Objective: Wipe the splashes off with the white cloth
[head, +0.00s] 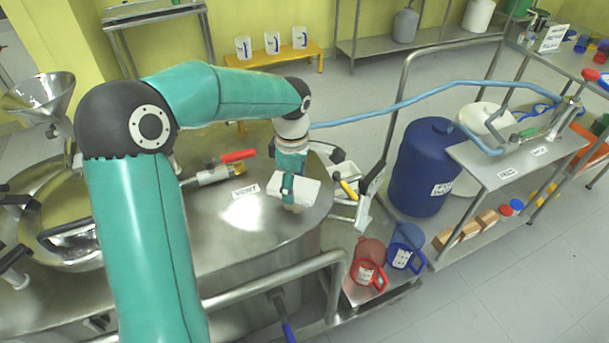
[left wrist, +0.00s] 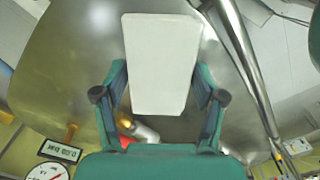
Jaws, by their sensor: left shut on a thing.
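My left gripper (head: 290,180) reaches in over the steel vessel top (head: 215,220) and is shut on the white cloth (head: 310,191), a flat pad. The cloth is near the right side of the vessel top. I cannot tell whether it touches the metal. In the left wrist view the cloth (left wrist: 160,65) sits between the two fingers of the left gripper (left wrist: 160,95), with the steel surface behind it. I cannot make out any splashes clearly; the cloth and gripper hide part of the surface. My right gripper is not in view.
A steel handrail (head: 285,272) runs along the front. A red jug (head: 368,262) and a blue jug (head: 406,247) stand at lower right, near a blue drum (head: 420,170).

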